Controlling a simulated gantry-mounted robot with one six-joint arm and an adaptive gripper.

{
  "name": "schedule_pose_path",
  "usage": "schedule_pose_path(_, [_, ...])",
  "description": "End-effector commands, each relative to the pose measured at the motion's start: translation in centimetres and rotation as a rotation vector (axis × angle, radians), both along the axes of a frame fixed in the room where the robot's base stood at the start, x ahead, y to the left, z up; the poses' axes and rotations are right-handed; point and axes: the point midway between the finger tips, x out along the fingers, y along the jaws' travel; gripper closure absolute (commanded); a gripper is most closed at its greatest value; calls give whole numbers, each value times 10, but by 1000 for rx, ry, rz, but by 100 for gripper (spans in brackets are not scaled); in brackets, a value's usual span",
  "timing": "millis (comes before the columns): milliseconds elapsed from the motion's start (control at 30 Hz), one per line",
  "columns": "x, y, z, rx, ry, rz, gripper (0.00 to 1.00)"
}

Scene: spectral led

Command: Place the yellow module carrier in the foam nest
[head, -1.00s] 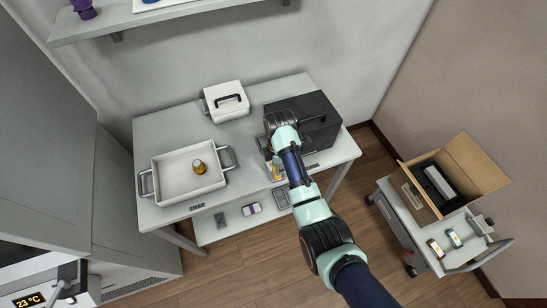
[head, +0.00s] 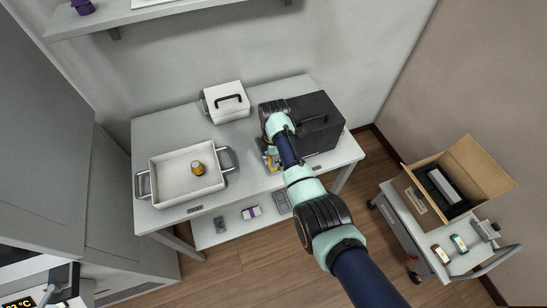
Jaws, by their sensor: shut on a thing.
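My gripper (head: 268,158) is low over the front of the table, at the left side of the dark box, and mostly hidden by my own wrist. It is shut on a yellow piece (head: 272,163), which I take to be the yellow module carrier; only a small part shows. The foam nest is not clearly seen. A black insert with a grey block (head: 442,184) lies in the open cardboard box on the cart at the right; I cannot tell whether it is the nest.
A dark box (head: 318,110) stands right beside my wrist. A white tray (head: 168,192) holding a small amber round item (head: 198,168) is at the left. A white lidded case (head: 226,103) stands at the back. The table between tray and dark box is largely clear.

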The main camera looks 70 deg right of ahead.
Motion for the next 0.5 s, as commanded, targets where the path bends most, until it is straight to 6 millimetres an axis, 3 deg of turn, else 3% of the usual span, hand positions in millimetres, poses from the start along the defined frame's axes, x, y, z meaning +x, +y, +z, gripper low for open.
schedule_pose_path(33, [0,0,-1,0,0,0,68])
schedule_pose_path(167, [0,0,-1,0,0,0,47])
schedule_pose_path(500, [0,0,4,-1,-1,0,47])
